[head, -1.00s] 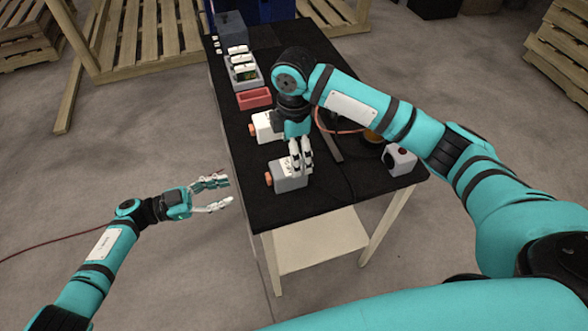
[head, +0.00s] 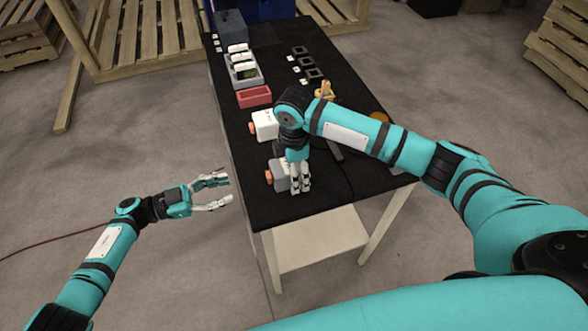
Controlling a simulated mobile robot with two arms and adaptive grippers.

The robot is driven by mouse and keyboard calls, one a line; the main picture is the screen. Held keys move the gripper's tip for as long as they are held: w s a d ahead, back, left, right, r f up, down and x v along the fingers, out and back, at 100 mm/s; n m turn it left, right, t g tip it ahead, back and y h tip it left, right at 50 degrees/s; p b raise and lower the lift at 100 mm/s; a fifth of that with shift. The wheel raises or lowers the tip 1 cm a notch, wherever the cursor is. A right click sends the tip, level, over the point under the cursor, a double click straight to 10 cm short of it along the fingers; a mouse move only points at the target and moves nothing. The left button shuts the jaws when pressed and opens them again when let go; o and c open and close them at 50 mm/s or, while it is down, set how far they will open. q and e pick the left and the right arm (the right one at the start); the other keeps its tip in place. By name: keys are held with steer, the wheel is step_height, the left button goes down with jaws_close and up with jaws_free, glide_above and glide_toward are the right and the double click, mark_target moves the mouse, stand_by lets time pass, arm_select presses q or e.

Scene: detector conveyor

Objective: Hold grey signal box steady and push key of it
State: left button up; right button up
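The grey signal box (head: 279,170) sits on the black table near its front left corner. Its orange key (head: 268,177) faces the left table edge. My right gripper (head: 300,189) points down at the right side of the box and covers part of it. Its fingers look close together with nothing visible between them; I cannot tell whether they touch the box. My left gripper (head: 228,191) is open and empty, off the left table edge, with its fingers pointing right towards the box and apart from the key.
A white box (head: 262,124) with an orange key stands behind the grey one. Further back are a red tray (head: 254,97), a grey container with white devices (head: 258,82), and dark square frames (head: 306,62). The table's front strip (head: 300,212) is clear.

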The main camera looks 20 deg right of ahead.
steer(key=c, duration=1.1)
arm_select(q)
jaws_close()
arm_select(e)
steer(key=shift+c, duration=0.2)
stand_by(0.4)
